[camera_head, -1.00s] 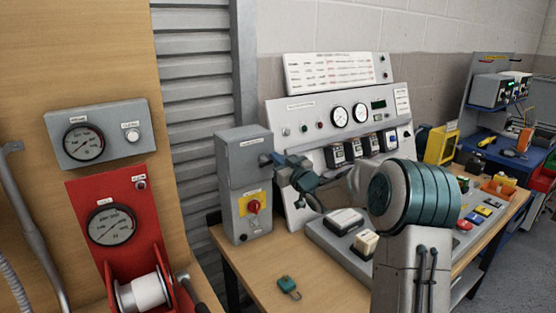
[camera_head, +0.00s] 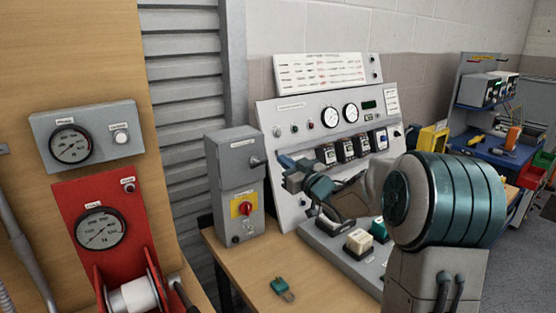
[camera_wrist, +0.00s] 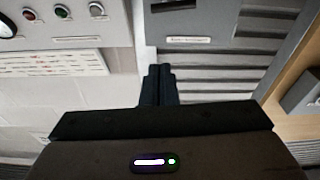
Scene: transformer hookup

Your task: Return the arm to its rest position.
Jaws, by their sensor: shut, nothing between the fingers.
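My gripper (camera_head: 284,162) is at the end of my raised arm, in front of the panel bench and just right of the grey switch box. Its fingers point left in the head view. In the wrist view my gripper (camera_wrist: 158,72) shows its two dark fingers closed together, with nothing held. The grey switch box (camera_head: 228,165) has a red rotary knob on a yellow plate and a dark lever on its right side. A small gap shows between the lever and my fingers in the head view.
The instrument panel (camera_head: 292,110) stands behind my arm. A green padlock-like piece (camera_head: 281,288) lies on the wooden bench top (camera_head: 325,285). A red gauge stand with a white spool (camera_head: 140,296) is at left. A blue workbench (camera_head: 500,150) is at far right.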

